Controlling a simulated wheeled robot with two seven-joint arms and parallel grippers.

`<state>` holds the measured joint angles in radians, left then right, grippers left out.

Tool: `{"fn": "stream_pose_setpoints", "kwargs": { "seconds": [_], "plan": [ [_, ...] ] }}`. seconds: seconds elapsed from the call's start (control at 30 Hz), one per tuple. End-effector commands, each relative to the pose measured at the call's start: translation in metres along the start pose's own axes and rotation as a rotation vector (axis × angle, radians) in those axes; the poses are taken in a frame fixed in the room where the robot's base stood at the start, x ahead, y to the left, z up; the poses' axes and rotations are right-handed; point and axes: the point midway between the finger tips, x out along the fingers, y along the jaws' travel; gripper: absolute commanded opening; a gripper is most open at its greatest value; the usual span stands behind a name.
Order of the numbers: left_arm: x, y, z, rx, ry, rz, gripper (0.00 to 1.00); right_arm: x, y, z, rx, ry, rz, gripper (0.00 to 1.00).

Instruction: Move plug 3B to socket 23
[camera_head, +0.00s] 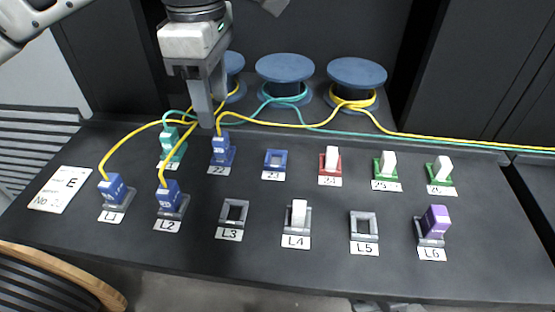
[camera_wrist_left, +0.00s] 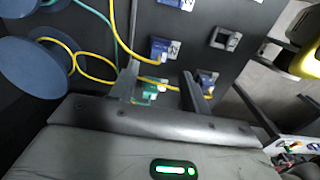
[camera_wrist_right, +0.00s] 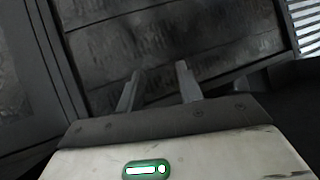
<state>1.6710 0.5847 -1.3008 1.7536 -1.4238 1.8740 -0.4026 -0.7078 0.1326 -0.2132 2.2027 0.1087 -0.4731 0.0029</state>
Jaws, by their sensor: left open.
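Socket 23 (camera_head: 275,153) is an empty blue frame on the dark table. Left of it, a blue plug (camera_head: 220,143) with a yellow cable stands in socket 22. Two more blue plugs with yellow cables stand in L1 (camera_head: 111,187) and L2 (camera_head: 167,196). The printing on the blue plugs is too small to tell which is 3B. My left gripper (camera_head: 206,112) is open and empty above the plugs at 21 and 22, its fingers pointing down. In the left wrist view its fingers (camera_wrist_left: 160,80) are spread. My right gripper (camera_wrist_right: 157,82) is open and empty, facing a dark panel.
A green plug (camera_head: 174,142) stands in socket 21. White plugs fill several other sockets, and a purple plug (camera_head: 435,220) stands at L6. L3 (camera_head: 234,212) and L5 (camera_head: 364,225) are empty. Cable spools (camera_head: 285,68) stand behind, with cables across the table.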

Motion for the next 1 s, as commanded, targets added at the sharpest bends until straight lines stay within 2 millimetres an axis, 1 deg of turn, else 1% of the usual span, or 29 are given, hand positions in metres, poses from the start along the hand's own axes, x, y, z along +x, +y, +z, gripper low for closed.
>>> {"fn": "stream_pose_setpoints", "kwargs": {
  "seconds": [0.03, 0.1, 0.3, 0.43, 0.63, 1.0],
  "plan": [
    [0.012, 0.000, 0.000, 0.000, 0.001, -0.002, 0.47, 0.005, 0.001, 0.006, -0.002, 0.005, 0.000, 0.36],
    [0.023, 0.000, 0.000, -0.001, 0.001, -0.002, 0.47, 0.007, 0.001, 0.006, -0.006, 0.016, -0.001, 0.36],
    [0.053, 0.000, 0.000, -0.001, 0.000, -0.001, 0.47, 0.013, 0.002, 0.008, -0.020, 0.053, -0.004, 0.36],
    [0.067, 0.000, 0.000, -0.001, -0.001, 0.000, 0.47, 0.015, 0.003, 0.011, -0.029, 0.065, -0.006, 0.36],
    [0.076, 0.000, 0.000, 0.000, -0.001, 0.000, 0.47, 0.015, 0.002, 0.016, -0.037, 0.063, -0.012, 0.36],
    [0.077, 0.000, 0.000, 0.000, -0.001, 0.000, 0.47, 0.012, 0.001, 0.015, -0.041, 0.063, -0.016, 0.36]
  ]
}}
